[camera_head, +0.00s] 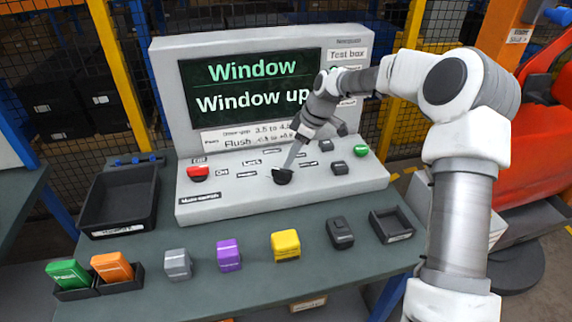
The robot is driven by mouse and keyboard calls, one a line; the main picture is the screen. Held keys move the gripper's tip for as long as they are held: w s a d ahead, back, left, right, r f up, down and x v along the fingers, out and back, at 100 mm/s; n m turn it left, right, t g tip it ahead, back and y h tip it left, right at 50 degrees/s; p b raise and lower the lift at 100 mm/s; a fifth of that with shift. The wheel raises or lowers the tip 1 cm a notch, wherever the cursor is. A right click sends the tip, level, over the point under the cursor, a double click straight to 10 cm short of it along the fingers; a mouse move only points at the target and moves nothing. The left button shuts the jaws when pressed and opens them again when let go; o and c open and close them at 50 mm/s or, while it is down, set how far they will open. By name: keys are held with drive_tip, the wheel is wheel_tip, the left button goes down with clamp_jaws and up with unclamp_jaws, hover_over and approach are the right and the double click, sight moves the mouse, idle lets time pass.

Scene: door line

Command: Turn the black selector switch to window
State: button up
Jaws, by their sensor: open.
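The black selector switch (282,176) is a round knob on the sloped panel of the grey test box (240,205). Small labels stand around it, too small to read surely. My gripper (289,168) reaches down from the upper right with its fingertips at the knob. It is open; whether the fingers touch the knob I cannot tell. The fingers partly cover the knob. The screen (250,85) of the test box reads "Window" and "Window up" in light letters on dark green.
A red button (197,173) is left on the panel; a green button (361,150) and black buttons (340,168) are right. On the table stand grey (177,263), purple (229,254), yellow (285,245) and black (340,232) blocks, plus trays (123,197) at the sides.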

drive_tip(key=v, duration=1.1)
drive_tip(key=shift+r, duration=0.35)
